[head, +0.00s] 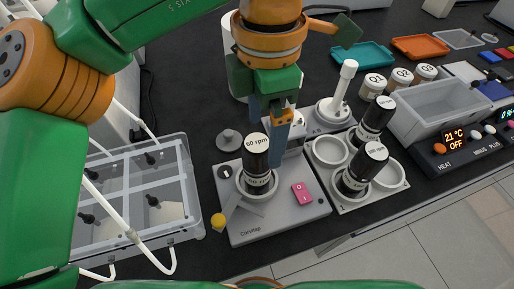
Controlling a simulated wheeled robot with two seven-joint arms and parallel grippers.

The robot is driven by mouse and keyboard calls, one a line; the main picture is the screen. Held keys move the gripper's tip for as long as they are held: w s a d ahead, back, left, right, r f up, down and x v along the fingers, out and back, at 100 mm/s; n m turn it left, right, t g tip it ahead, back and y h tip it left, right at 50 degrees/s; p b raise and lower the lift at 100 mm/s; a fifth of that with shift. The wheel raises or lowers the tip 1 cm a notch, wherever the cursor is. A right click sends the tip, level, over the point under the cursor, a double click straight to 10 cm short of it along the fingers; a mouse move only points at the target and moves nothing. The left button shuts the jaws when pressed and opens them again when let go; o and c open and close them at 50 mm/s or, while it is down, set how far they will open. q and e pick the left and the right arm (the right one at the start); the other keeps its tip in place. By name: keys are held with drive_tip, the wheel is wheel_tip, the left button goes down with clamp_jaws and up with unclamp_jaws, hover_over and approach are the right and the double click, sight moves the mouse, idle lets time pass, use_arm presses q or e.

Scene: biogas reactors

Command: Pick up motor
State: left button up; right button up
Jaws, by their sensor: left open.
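A black cylindrical motor (257,168) with a white cap marked 60 rpm stands upright in a round seat on a grey device (276,222). Two similar black motors stand at the right, one at the back (371,121) and one at the front (362,171), in a light holder (334,193) with round recesses. My left gripper (267,135) is open and comes down from above at the 60 rpm motor. One blue finger shows beside the motor's right side; the other is partly hidden behind it. I cannot tell whether the fingers touch the motor. My right gripper is not in view.
A clear box (185,190) with tubes stands at the left. A white stick-like handle (344,85) rises behind the holder. Jars (373,86), a translucent bin (440,100) and a heater panel (452,147) stand at the right. The table's front edge runs below the holder.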

sight(256, 157)
use_arm(q)
drive_tip(key=f, duration=0.4)
drive_tip(key=a+f, duration=0.1)
drive_tip(key=f, duration=0.1)
drive_tip(key=shift+s+a+f, duration=0.1)
drive_tip(key=shift+s+f, duration=0.1)
drive_tip(key=shift+s, duration=0.1)
drive_tip(key=shift+f, duration=0.2)
clamp_jaws()
